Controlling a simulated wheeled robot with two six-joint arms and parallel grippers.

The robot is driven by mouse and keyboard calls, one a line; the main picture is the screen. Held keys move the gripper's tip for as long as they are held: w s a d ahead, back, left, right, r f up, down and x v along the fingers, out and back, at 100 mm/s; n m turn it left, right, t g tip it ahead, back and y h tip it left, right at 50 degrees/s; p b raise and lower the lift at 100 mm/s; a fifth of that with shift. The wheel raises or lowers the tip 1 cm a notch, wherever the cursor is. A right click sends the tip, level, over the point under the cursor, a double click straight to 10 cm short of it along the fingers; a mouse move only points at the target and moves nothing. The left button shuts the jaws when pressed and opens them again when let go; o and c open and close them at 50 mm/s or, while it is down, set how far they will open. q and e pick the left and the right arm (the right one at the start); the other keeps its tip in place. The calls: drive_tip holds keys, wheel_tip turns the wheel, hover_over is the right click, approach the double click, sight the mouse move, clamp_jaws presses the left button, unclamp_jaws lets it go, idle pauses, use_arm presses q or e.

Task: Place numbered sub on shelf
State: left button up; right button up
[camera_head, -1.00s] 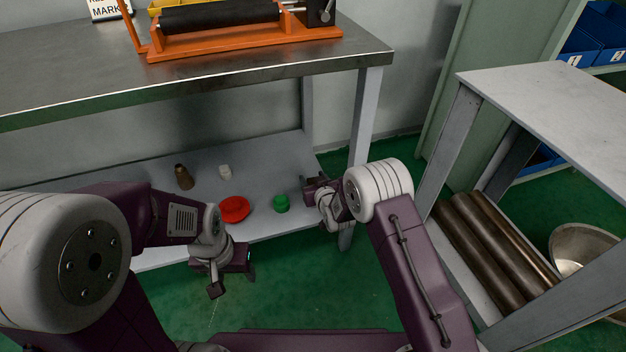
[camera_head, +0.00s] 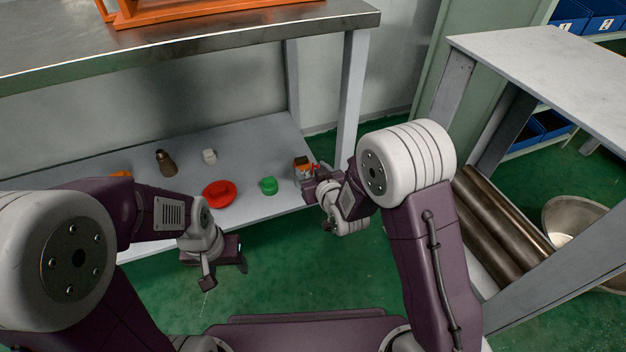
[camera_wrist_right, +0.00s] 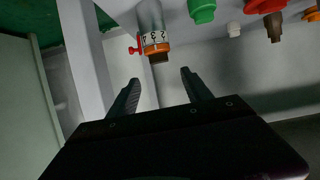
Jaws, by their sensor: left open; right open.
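The numbered sub (camera_head: 303,167), a small piece with an orange band, a white ring of digits and a red side handle, is at the right end of the lower shelf (camera_head: 250,205). In the right wrist view the numbered sub (camera_wrist_right: 154,42) appears beyond the fingertips, apart from them, with nothing between the jaws. My right gripper (camera_head: 312,186) is open beside the shelf's right end, close to it; its fingers also show in the right wrist view (camera_wrist_right: 160,90). My left gripper (camera_head: 228,252) is open and empty in front of the shelf, over the floor.
The shelf also holds a red round part (camera_head: 219,193), a green cap (camera_head: 268,185), a white piece (camera_head: 209,156) and a brown fitting (camera_head: 166,163). A bench top (camera_head: 200,45) overhangs it. At right stand a table (camera_head: 550,75), pipes (camera_head: 500,225) and a metal bowl (camera_head: 575,220).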

drive_tip(key=shift+s+d+r, duration=0.2)
drive_tip(key=shift+s+r, duration=0.1)
drive_tip(key=shift+s, duration=0.35)
drive_tip(key=s+d+f+m+g+h, duration=0.1)
drive_tip(key=s+d+g, duration=0.5)
drive_tip(key=s, duration=0.6)
drive_tip(key=s+d+f+m+g+h, duration=0.2)
drive_tip(key=s+d+g, duration=0.3)
drive_tip(key=s+d, duration=0.3)
drive_tip(key=s+f, duration=0.1)
drive_tip(key=s, duration=0.3)
drive_tip(key=shift+d+f+m+g+h, duration=0.3)
drive_tip(key=shift+d+f+g, duration=0.05)
drive_tip(key=shift+f+g, duration=0.05)
drive_tip(key=shift+r, duration=0.1)
wheel_tip(320, 180, up, 57)
drive_tip(key=p, duration=5.6)
drive_tip(key=shift+p, duration=0.4)
